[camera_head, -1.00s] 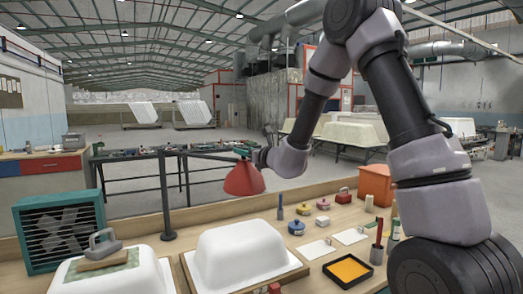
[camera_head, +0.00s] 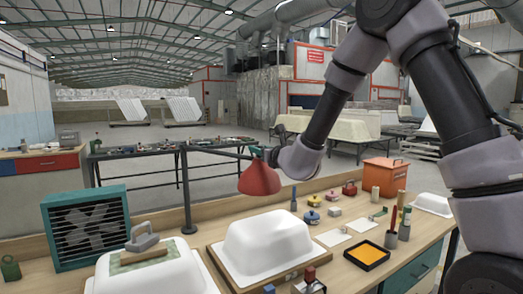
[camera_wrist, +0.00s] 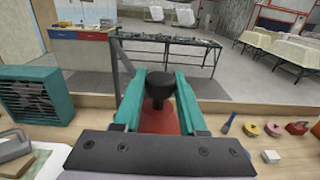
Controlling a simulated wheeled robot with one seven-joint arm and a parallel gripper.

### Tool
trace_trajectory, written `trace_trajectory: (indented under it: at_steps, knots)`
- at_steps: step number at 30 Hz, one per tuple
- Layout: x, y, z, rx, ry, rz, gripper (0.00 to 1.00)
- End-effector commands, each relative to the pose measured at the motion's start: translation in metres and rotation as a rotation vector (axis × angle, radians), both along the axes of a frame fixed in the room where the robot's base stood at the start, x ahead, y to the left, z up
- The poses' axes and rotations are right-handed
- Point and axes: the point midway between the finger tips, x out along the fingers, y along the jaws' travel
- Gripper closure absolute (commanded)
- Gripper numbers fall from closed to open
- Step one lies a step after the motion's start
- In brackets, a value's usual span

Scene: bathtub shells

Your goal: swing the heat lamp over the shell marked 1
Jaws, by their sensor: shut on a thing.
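The heat lamp has a red cone shade (camera_head: 260,180) on a swing arm from a dark post (camera_head: 187,190) at the bench's back. My gripper (camera_head: 272,156) is at the top of the shade. In the wrist view my teal jaws (camera_wrist: 160,88) are shut around a black knob (camera_wrist: 158,84) above the red shade (camera_wrist: 160,121). One white shell (camera_head: 265,245) lies in front of and below the lamp; I cannot tell if the lamp is directly over it. Another white shell (camera_head: 185,275) is at the left, with a grey-handled tool on it. I cannot read a mark 1 on either.
A teal fan heater (camera_head: 85,228) stands at the left. At the right are an orange box (camera_head: 384,176), small coloured pots, a black tray with yellow contents (camera_head: 366,254), upright tools and a small white shell (camera_head: 432,204). A dark rack (camera_head: 140,153) stands behind the bench.

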Motion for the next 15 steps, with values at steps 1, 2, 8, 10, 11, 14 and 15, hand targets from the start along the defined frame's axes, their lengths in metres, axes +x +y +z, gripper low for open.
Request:
trace_trajectory:
  at_steps: [1, 2, 8, 10, 11, 14, 15]
  knots:
    - [0.0003, 0.0005, 0.0014, 0.002, -0.002, 0.0, 1.0]
    - [0.0003, 0.0005, 0.0015, 0.002, -0.002, 0.0, 1.0]
    - [0.0002, 0.0004, 0.0013, 0.002, -0.002, 0.0, 0.29]
    - [0.0002, 0.0002, 0.0011, 0.002, -0.001, 0.0, 0.29]
    - [0.0002, 0.0002, 0.001, 0.002, -0.001, 0.0, 0.29]
    - [0.0002, 0.0001, 0.0008, 0.001, -0.002, 0.0, 0.29]
    - [-0.0002, -0.0001, 0.0007, 0.001, -0.002, 0.0, 0.29]
